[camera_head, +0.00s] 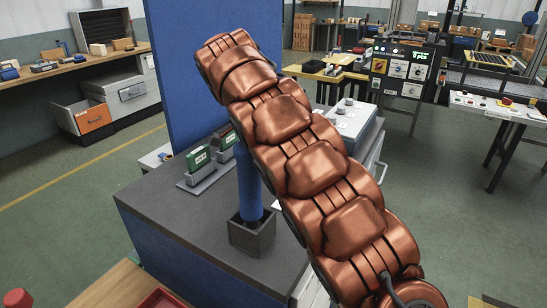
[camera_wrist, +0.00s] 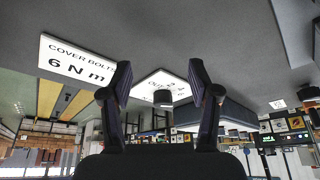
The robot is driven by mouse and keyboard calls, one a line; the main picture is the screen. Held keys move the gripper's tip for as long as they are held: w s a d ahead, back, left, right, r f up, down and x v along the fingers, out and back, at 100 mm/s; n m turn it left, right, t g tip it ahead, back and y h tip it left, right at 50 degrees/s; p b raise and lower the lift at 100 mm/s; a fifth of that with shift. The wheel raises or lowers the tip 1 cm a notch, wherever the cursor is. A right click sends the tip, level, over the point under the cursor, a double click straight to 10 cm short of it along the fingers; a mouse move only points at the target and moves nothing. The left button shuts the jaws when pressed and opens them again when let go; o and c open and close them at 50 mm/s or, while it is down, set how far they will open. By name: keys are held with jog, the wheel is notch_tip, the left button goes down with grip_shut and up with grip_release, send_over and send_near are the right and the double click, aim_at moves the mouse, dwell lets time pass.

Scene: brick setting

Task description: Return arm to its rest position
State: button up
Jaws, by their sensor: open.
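My gripper (camera_wrist: 160,76) shows in the wrist view with its two dark fingers spread apart and nothing held between them. In the head view my copper-coloured arm rises across the middle, and the gripper itself cannot be made out. Beyond the fingers in the wrist view are a white sign (camera_wrist: 75,60) reading "COVER BOLTS 6 N m" and a second white sign (camera_wrist: 176,84), partly hidden by a small dark object (camera_wrist: 163,98).
A grey-topped workbench (camera_head: 165,205) with a blue back panel (camera_head: 213,70) stands close by. On it are a square dark holder (camera_head: 252,238) around a blue post (camera_head: 249,185) and green-faced devices (camera_head: 198,158). A console (camera_head: 400,68) stands behind; open floor (camera_head: 60,225) lies left.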

dwell(0.3)
jog(key=s+d+r+n, duration=0.1)
jog(key=s+d, duration=0.1)
jog(key=s+d+r+n+p, duration=0.1)
jog(key=s+d, duration=0.1)
jog(key=d, duration=0.1)
jog(key=s+d+r, duration=0.1)
jog(key=s+d, duration=0.2)
jog(key=shift+n+g+p, duration=0.3)
jog(key=shift+n+g, duration=0.1)
jog(key=s+d+n+y+p, duration=0.2)
jog(key=s+d+n, duration=0.3)
jog(key=s, duration=0.5)
jog(key=s+f+n+y+p, duration=0.1)
jog(key=s+f+n, duration=0.3)
jog(key=s, duration=0.8)
jog(key=s+f+n+g+y+p, duration=0.1)
jog(key=s+f+n, duration=0.3)
jog(key=s, duration=0.8)
jog(key=shift+f+n+g+y, duration=0.3)
jog(key=shift+f, duration=0.1)
